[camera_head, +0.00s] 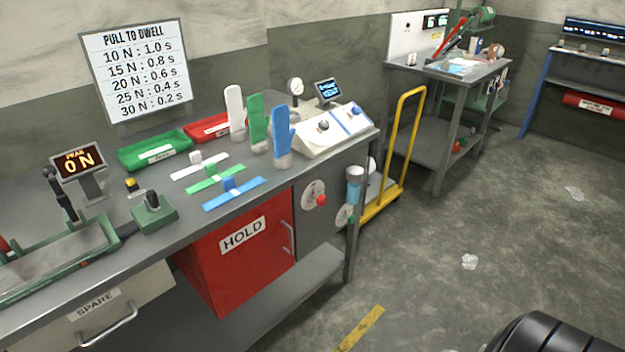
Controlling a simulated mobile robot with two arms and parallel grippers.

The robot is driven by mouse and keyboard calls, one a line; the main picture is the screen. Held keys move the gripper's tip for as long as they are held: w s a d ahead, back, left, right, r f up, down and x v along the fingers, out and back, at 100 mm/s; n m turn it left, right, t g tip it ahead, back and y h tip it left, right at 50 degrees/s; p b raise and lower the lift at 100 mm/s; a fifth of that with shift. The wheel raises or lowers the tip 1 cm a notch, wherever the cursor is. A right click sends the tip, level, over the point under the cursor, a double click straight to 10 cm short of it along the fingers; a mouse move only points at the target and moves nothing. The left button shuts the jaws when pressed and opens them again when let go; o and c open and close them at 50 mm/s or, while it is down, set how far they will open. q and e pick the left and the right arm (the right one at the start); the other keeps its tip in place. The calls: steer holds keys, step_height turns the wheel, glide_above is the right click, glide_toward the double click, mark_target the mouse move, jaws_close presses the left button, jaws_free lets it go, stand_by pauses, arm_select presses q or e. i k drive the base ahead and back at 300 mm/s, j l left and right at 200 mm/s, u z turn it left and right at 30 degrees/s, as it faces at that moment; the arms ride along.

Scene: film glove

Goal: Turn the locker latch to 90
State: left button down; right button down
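The red locker marked HOLD (238,250) hangs under the front of the grey workbench, with its door shut. A grey bar handle (287,238) is at the right edge of its door. Right of the locker, on a dark grey panel, is a round pale dial (312,192) with a red knob at its lower right. I cannot tell which part is the latch, and the dial markings are too small to read. Neither of my grippers is in view.
The workbench (150,240) carries trays, colored upright gloves and a sign. A SPARE drawer (100,305) is left of the locker. A yellow-handled cart (403,140) stands beyond the bench's right end. The floor (450,220) right of the bench is mostly clear, with small litter.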

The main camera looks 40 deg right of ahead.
mark_target(322, 199)
steer(key=z, duration=1.15)
